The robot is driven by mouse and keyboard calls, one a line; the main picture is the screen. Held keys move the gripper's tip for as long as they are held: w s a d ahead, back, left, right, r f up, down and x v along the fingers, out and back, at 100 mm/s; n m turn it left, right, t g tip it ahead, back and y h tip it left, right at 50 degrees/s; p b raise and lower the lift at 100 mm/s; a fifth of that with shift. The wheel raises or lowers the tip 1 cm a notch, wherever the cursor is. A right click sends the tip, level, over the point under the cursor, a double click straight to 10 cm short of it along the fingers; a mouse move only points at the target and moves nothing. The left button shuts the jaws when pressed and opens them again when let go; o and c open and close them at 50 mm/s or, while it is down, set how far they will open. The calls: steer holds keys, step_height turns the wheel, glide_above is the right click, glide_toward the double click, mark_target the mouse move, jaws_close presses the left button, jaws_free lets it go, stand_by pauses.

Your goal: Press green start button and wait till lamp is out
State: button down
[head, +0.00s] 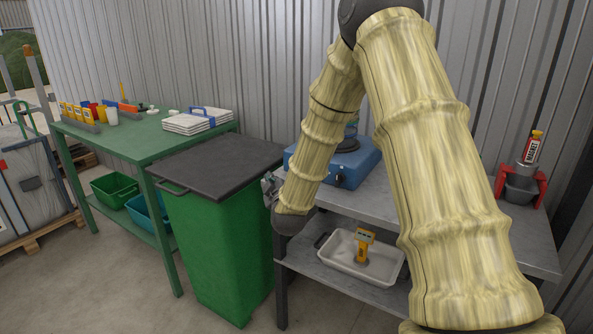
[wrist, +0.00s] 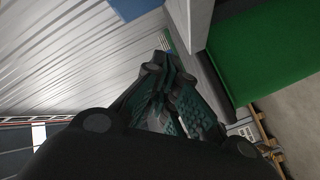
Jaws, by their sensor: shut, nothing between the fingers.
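A blue machine (head: 366,166) with a round dark part on top stands on the grey metal bench (head: 388,192). Small pale and dark details show on its front, but I cannot make out a green button or a lamp, and my arm covers part of it. My gripper (head: 268,186) is at the bench's left end, left of the machine, beside the green bin, and partly hidden by my arm. In the wrist view my gripper (wrist: 167,62) has its dark fingers together, with nothing between them.
The green bin (head: 222,245) with a dark lid (head: 215,163) stands close to the bench's left end. A pale tray (head: 335,268) holding a yellow device (head: 363,247) is on the lower shelf. A red holder (head: 541,187) stands at the bench's right end.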

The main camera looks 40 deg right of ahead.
steer(key=shift+w+d, duration=0.55)
steer(key=shift+d, duration=0.8)
steer(key=shift+w+d, duration=0.6)
steer(key=shift+d, duration=0.8)
steer(key=shift+w+d, duration=0.55)
steer(key=shift+d, duration=0.8)
steer(key=shift+w+d, duration=0.35)
steer(key=shift+d, duration=0.5)
steer(key=shift+a, duration=0.15)
steer(key=shift+s+a, duration=0.35)
steer(key=shift+a, duration=0.4)
steer(key=shift+s+a+p, duration=0.1)
steer(key=shift+s+a, duration=0.25)
steer(key=shift+a, duration=0.4)
steer(key=shift+s+a+p, duration=0.15)
steer(key=shift+s+a, duration=0.15)
steer(key=shift+a, duration=0.5)
steer(key=shift+s+a+p, duration=0.1)
steer(key=shift+s+a, duration=0.25)
steer(key=shift+a, duration=0.4)
